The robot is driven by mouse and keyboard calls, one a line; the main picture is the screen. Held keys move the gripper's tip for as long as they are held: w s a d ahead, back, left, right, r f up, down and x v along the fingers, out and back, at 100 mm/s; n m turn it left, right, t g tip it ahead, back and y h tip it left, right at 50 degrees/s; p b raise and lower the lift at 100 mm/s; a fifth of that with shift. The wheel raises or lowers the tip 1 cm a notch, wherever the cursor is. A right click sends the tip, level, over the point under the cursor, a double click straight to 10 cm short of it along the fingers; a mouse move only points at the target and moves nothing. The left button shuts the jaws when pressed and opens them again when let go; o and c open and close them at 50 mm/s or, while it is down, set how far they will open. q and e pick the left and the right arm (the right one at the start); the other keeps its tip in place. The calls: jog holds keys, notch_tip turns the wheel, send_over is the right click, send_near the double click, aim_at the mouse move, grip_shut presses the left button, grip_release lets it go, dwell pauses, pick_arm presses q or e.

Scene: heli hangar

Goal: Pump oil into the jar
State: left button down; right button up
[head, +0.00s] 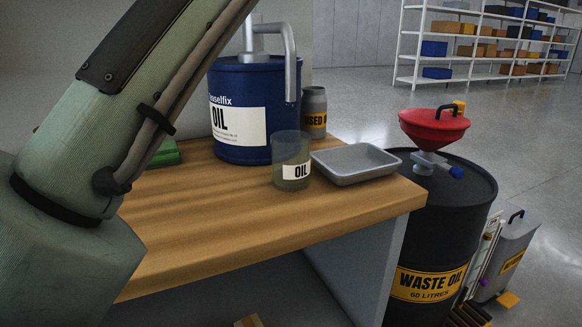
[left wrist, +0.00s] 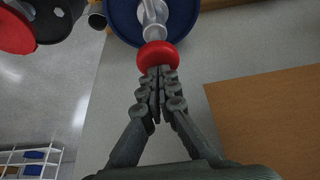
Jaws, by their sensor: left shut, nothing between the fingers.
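The blue oil drum (head: 236,90) stands on the wooden bench. Its grey pump spout (head: 291,70) bends down over the jar. The clear jar (head: 291,150), labelled OIL, stands upright below the spout; its lower part looks greenish. In the left wrist view, the pump's red knob (left wrist: 158,55) tops the metal shaft above the drum's blue lid (left wrist: 120,20). My left gripper (left wrist: 158,75) is shut and empty, its fingertips at the knob's edge; whether they touch it I cannot tell. The knob is outside the head view. My right gripper is in neither view.
A grey tray (head: 355,165) lies right of the jar on the bench (head: 240,235). A grey can (head: 315,112) stands behind. The black waste oil drum (head: 440,230) with a red funnel (head: 434,125) stands right of the bench. Bench space in front of the jar is clear.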

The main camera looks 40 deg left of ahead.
pick_arm(q)
jog(key=shift+f+b, duration=1.95)
jog(key=shift+f, duration=0.25)
jog(key=shift+r, duration=0.15)
jog(key=shift+r+p, duration=2.75)
jog(key=shift+f, duration=0.15)
jog(key=shift+f+b, duration=2.8)
jog(key=shift+r+p, duration=2.75)
jog(key=shift+r, duration=0.15)
jog(key=shift+r, duration=0.1)
